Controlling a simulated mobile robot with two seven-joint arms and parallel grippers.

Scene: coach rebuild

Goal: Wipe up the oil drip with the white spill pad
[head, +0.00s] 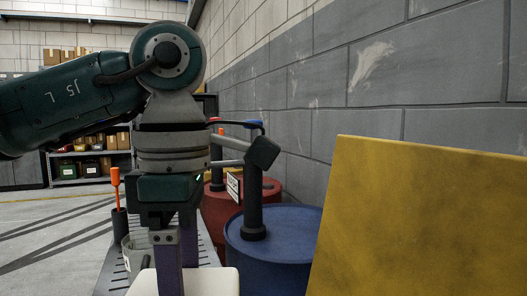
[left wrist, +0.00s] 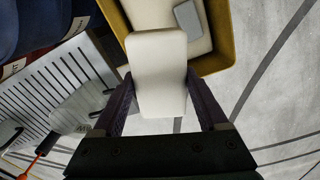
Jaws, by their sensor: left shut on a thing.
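My left gripper (head: 178,266) points down in the head view and is shut on the white spill pad (head: 205,283), whose lower part is cut off by the picture's bottom edge. In the left wrist view the pad (left wrist: 158,62) is a pale rounded slab between the two dark fingers of the gripper (left wrist: 158,88). The pad's far end overlaps a yellow-edged box (left wrist: 222,55) with a pale inside and a grey flat piece (left wrist: 188,17) in it. I cannot tell whether the pad touches the box. No oil drip is visible. My right gripper is not in view.
A yellow panel (head: 420,225) stands close at the right. A blue drum (head: 275,240) and a red drum (head: 220,213), with pumps, stand behind the gripper near the block wall. An orange-handled tool (head: 116,182) stands upright at left. A slotted metal surface (left wrist: 55,75) lies left in the wrist view.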

